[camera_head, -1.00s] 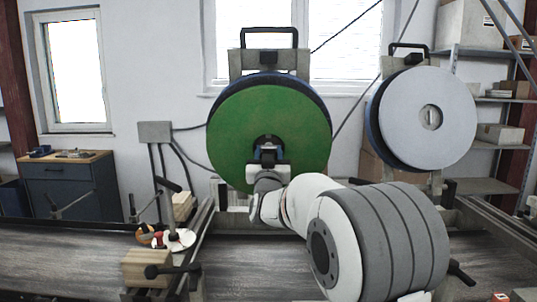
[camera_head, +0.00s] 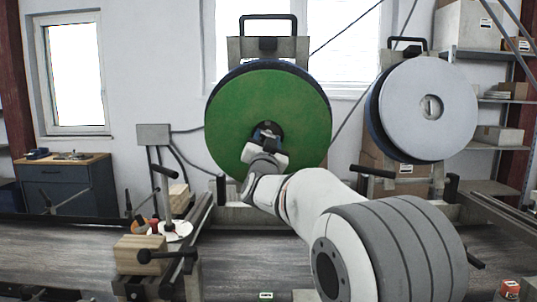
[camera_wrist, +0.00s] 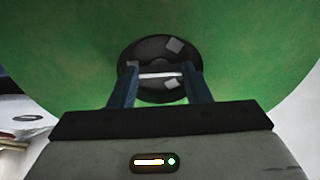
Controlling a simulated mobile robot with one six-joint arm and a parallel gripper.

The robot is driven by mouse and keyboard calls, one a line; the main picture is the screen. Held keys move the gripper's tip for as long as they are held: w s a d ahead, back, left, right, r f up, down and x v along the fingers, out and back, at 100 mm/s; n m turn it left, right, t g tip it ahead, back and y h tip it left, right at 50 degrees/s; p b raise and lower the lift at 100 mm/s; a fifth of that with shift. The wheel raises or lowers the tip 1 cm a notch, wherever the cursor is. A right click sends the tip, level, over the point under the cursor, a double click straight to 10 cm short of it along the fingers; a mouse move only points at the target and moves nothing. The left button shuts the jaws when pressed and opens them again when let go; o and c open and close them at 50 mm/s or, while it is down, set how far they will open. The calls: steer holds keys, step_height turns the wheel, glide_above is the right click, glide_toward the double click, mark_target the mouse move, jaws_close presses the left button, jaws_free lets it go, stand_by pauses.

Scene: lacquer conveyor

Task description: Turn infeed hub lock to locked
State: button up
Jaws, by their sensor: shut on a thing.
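The large green disc (camera_head: 238,118) stands upright on its mount in the head view, with a dark hub at its centre. In the wrist view the round dark hub lock (camera_wrist: 150,52) carries light grey marks and a thin pale bar. My gripper (camera_head: 266,133) is at this hub, and its two blue fingers (camera_wrist: 160,80) are shut on the lock's bar, one at each end. The gripper is tilted in the head view. The fingers and wrist hide part of the hub, and I cannot read the lock's marks.
A second, pale grey disc (camera_head: 405,115) with a slotted hub stands to the right. Wooden blocks (camera_head: 140,254) and clamp handles stand at the lower left, beside the rail. A dark cabinet (camera_head: 65,185) is at the back left, and shelves (camera_head: 495,140) are at the right.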

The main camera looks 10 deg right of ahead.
steer(key=m+g+h+b, duration=0.1)
steer(key=m+b, duration=0.3)
steer(key=m, duration=0.3)
steer(key=shift+a, duration=0.15)
steer(key=shift+r+m+g+b, duration=0.1)
steer(key=shift+m+g+b, duration=0.35)
steer(key=shift+m, duration=1.35)
steer(key=shift+r+m+g+b, duration=0.1)
steer(key=shift+m+b, duration=0.65)
steer(key=shift+m, duration=1.05)
steer(key=o, duration=0.7)
steer(key=shift+s, duration=0.15)
